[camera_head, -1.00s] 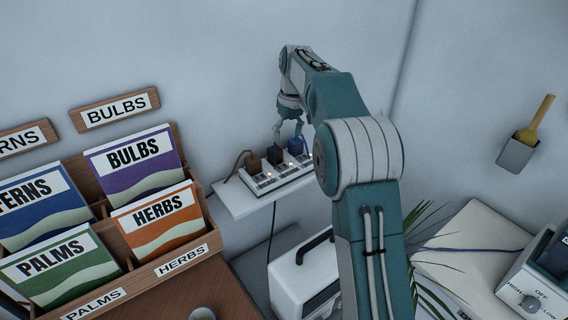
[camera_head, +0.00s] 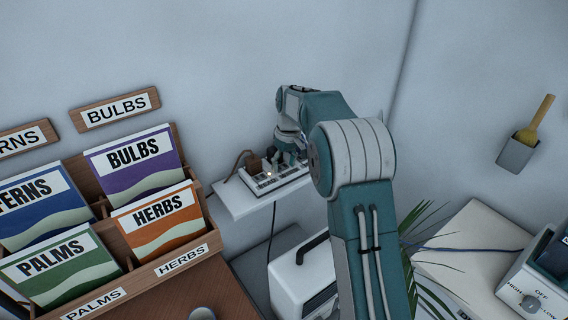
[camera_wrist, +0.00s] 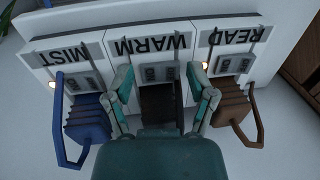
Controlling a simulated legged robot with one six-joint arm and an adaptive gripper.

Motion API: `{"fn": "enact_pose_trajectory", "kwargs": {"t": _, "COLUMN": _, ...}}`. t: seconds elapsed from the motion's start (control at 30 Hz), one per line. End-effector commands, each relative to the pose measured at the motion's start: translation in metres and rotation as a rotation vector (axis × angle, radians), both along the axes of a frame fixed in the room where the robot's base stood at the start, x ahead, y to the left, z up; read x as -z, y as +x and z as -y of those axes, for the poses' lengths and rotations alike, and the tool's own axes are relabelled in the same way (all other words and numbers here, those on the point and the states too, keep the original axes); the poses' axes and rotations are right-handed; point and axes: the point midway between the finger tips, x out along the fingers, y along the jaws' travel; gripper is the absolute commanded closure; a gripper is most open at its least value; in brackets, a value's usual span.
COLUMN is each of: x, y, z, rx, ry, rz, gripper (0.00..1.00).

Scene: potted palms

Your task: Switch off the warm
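The power strip (camera_head: 278,181) sits on a small white shelf by the wall. In the wrist view its labels appear upside down: MIST, WARM (camera_wrist: 152,45) and READ. The WARM section has a grey rocker switch (camera_wrist: 157,73) and a dark plug (camera_wrist: 160,105) below it. My gripper (camera_wrist: 162,88) is open, its two fingers on either side of the dark plug with gaps showing. A blue plug (camera_wrist: 86,120) is under MIST and a brown plug (camera_wrist: 232,108) under READ. Small lamps glow by MIST and READ; any WARM lamp is hidden.
A wooden seed-packet rack (camera_head: 195,255) stands to the left of the strip. A white case with a handle (camera_head: 300,275) is below the shelf. Palm leaves (camera_head: 425,270) and a boxy unit with a dial (camera_head: 535,295) are at the right.

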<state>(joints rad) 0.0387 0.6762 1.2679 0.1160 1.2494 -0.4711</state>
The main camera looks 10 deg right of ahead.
Motion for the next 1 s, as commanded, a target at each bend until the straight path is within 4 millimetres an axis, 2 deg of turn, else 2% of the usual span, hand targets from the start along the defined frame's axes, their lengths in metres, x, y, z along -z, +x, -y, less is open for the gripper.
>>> {"fn": "enact_pose_trajectory", "kwargs": {"t": 0.03, "x": 0.0000, "y": 0.0000, "z": 0.0000, "rx": 0.000, "ry": 0.000, "rz": 0.000, "gripper": 0.72}}
{"fn": "enact_pose_trajectory", "kwargs": {"t": 0.1, "x": 0.0001, "y": 0.0001, "z": 0.0000, "rx": 0.000, "ry": 0.000, "rz": 0.000, "gripper": 0.97}}
{"fn": "enact_pose_trajectory", "kwargs": {"t": 0.3, "x": 0.0009, "y": -0.0001, "z": -0.0006, "rx": 0.000, "ry": -0.008, "rz": 0.001, "gripper": 0.97}}
{"fn": "enact_pose_trajectory", "kwargs": {"t": 0.6, "x": 0.0025, "y": -0.0014, "z": -0.0029, "rx": -0.002, "ry": -0.119, "rz": 0.043, "gripper": 0.97}}
{"fn": "enact_pose_trajectory", "kwargs": {"t": 0.87, "x": 0.0034, "y": -0.0016, "z": -0.0028, "rx": -0.001, "ry": -0.120, "rz": 0.042, "gripper": 0.97}}
{"fn": "enact_pose_trajectory", "kwargs": {"t": 0.9, "x": 0.0035, "y": -0.0016, "z": -0.0028, "rx": -0.001, "ry": -0.119, "rz": 0.042, "gripper": 0.31}}
{"fn": "enact_pose_trajectory", "kwargs": {"t": 0.93, "x": 0.0035, "y": -0.0016, "z": -0.0028, "rx": -0.001, "ry": -0.119, "rz": 0.042, "gripper": 0.18}}
{"fn": "enact_pose_trajectory", "kwargs": {"t": 1.0, "x": 0.0030, "y": -0.0014, "z": -0.0028, "rx": -0.001, "ry": -0.120, "rz": 0.043, "gripper": 0.14}}
